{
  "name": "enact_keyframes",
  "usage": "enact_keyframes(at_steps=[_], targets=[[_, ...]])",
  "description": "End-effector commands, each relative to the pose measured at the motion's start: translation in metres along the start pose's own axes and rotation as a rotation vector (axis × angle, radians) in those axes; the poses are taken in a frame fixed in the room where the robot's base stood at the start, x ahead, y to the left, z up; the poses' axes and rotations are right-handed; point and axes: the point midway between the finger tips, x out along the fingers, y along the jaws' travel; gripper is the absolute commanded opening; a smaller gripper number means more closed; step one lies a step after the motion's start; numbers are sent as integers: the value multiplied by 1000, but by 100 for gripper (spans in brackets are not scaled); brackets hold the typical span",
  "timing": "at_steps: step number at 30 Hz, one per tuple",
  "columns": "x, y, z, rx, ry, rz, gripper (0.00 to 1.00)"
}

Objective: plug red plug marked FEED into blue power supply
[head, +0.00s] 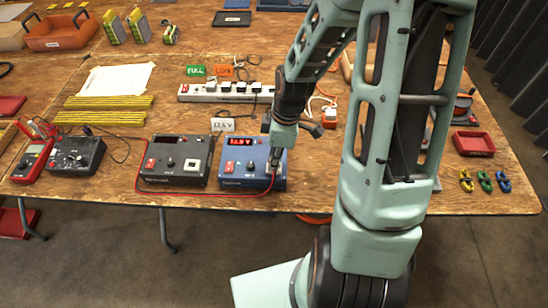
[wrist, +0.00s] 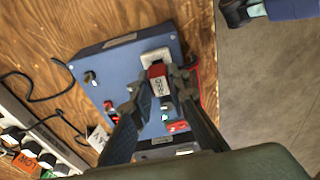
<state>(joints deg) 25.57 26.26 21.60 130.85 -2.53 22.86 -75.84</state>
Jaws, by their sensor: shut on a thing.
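The blue power supply (head: 237,180) stands near the table's front edge, its red display lit; it also fills the middle of the wrist view (wrist: 105,72). A pale socket plate (wrist: 154,56) is on its top face. My gripper (wrist: 160,92) is shut on the red plug marked FEED (wrist: 158,79), directly over the supply. The plug overlaps the near edge of the socket plate; I cannot tell whether it touches or enters it. In the head view my gripper (head: 277,157) is over the supply's right part and the plug is mostly hidden.
A dark grey supply (head: 170,165) stands close on the left. A red cable (head: 200,195) loops in front of both units. A power strip (head: 225,92) and a 12.6 V card (head: 222,125) are behind. Small coloured clips (head: 485,181) lie far right.

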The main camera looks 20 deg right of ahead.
Motion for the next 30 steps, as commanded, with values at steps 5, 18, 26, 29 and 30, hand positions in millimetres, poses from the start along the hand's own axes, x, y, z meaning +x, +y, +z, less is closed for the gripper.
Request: enact_keyframes(at_steps=[5, 18, 26, 29, 30], targets=[[0, 0, 0, 0, 0, 0, 0], [2, 0, 0, 0, 0, 0, 0], [7, 0, 1, 0, 0, 0, 0], [9, 0, 1, -1, 0, 0, 0], [9, 0, 1, -1, 0, 0, 0]])
